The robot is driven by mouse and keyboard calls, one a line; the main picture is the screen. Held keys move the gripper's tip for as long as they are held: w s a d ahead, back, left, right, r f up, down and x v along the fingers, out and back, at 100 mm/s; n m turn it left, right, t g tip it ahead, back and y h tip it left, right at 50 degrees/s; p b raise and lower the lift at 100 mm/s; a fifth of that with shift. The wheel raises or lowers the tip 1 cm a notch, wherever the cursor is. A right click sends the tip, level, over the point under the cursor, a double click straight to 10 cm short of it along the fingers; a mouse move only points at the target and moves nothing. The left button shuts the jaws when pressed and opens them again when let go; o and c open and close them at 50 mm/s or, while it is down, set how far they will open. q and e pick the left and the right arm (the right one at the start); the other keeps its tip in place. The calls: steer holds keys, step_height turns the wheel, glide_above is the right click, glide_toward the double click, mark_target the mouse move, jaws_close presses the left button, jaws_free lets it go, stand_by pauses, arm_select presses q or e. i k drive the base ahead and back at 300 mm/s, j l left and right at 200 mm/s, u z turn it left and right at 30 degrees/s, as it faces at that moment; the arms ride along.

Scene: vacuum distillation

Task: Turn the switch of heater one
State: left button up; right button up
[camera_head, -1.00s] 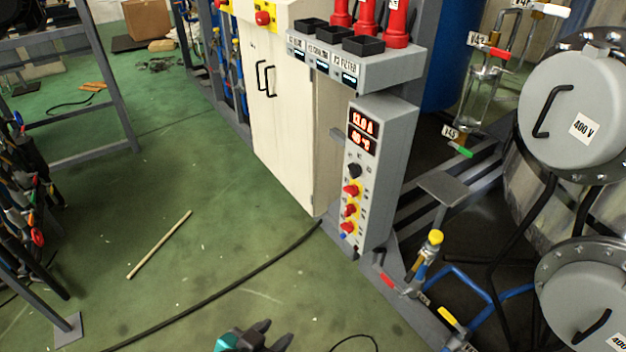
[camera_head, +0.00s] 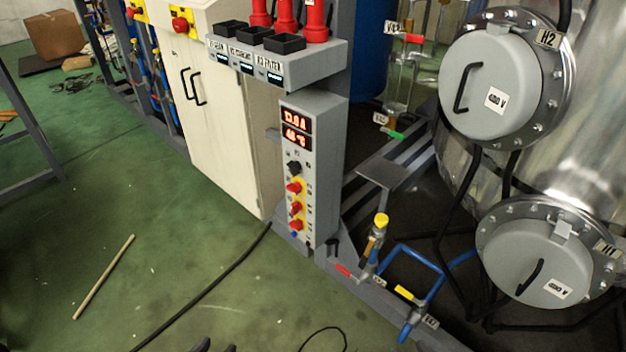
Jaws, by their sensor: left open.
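The grey control box (camera_head: 323,165) stands upright beside the cream cabinet. Its front has two red-lit displays (camera_head: 296,130), a black knob (camera_head: 295,168) and a column of red knobs on yellow plates, including an upper one (camera_head: 293,188), a middle one (camera_head: 296,208) and a lower one (camera_head: 296,225). Their small labels are unreadable, so I cannot tell which switch belongs to heater one. The round grey heater cover marked H1 (camera_head: 520,252) is at the lower right. My left gripper (camera_head: 216,346) shows only its dark fingertips at the bottom edge, open and apart from the box. My right gripper is out of view.
The cabinet (camera_head: 222,120) stands left of the box, with a shelf of black trays (camera_head: 275,62) above the box. Valves and blue pipes (camera_head: 415,262) lie low to the right. A black cable (camera_head: 205,290) crosses the green floor. Floor in front is otherwise mostly clear.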

mark_target(295, 188)
steer(key=i+j+z, duration=0.1)
steer(key=z, duration=0.6)
steer(key=i+j+z, duration=0.1)
steer(key=j+z, duration=0.15)
steer(key=j, duration=0.2)
steer(key=i+j+z, duration=0.1)
steer(key=j+z, duration=0.15)
steer(key=j, duration=0.25)
steer(key=j+z, duration=0.35)
steer(key=j, duration=2.45)
steer(key=i+j, duration=0.1)
steer(key=j, duration=0.8)
